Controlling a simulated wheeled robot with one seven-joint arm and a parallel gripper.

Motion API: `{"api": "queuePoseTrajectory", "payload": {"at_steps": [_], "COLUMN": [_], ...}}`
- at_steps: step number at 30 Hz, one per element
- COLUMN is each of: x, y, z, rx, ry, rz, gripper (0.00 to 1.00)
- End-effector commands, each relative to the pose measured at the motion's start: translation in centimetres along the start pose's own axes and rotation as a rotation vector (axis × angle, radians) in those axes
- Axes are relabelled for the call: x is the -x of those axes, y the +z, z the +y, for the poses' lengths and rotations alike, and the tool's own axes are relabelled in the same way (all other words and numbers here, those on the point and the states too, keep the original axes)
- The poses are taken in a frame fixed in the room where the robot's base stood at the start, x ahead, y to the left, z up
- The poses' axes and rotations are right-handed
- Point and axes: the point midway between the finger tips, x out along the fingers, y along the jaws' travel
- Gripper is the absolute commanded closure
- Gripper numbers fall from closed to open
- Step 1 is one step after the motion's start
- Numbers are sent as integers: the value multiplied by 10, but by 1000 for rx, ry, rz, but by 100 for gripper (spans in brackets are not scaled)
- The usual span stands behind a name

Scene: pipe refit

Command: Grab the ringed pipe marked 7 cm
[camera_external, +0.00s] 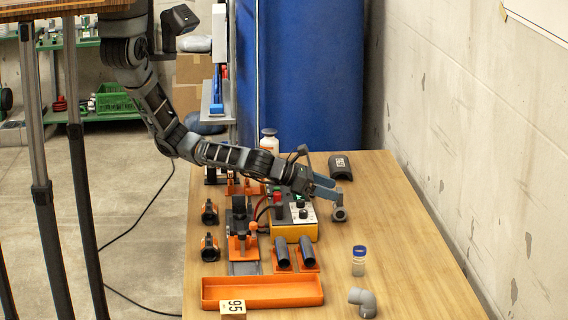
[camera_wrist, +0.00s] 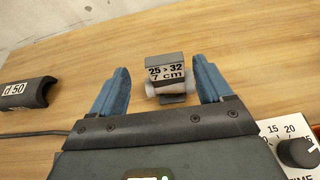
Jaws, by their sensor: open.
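The ringed pipe (camera_wrist: 172,92) is a short light grey piece with a dark tag above it that reads "25 > 32" and "7 cm" in the wrist view. It lies on the wooden table, and in the external view the same small grey piece (camera_external: 340,213) is right of the control box. My gripper (camera_wrist: 163,85) is open, with one blue finger on each side of the pipe. Gaps show between the fingers and the pipe. In the external view my gripper (camera_external: 331,189) reaches over the table from the left. Part of the pipe's lower side is hidden by a dark block.
A control box with dials (camera_external: 296,217) stands close left of the pipe. A dark half-shell (camera_wrist: 27,93) marked "d 50" lies at the back. A small jar (camera_external: 359,261), a grey elbow (camera_external: 363,301) and an orange tray (camera_external: 262,291) are nearer the front. The table's right side is mostly clear.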

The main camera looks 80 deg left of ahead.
Motion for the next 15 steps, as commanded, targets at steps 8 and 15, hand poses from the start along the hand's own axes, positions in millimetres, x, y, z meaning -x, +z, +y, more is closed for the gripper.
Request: {"api": "queuePoseTrajectory", "payload": {"at_steps": [8, 15], "x": [-29, -53], "y": [-1, -1], "z": [-6, -6], "rx": [3, 2], "ry": [-2, -2], "rz": [1, -1], "gripper": [21, 21]}}
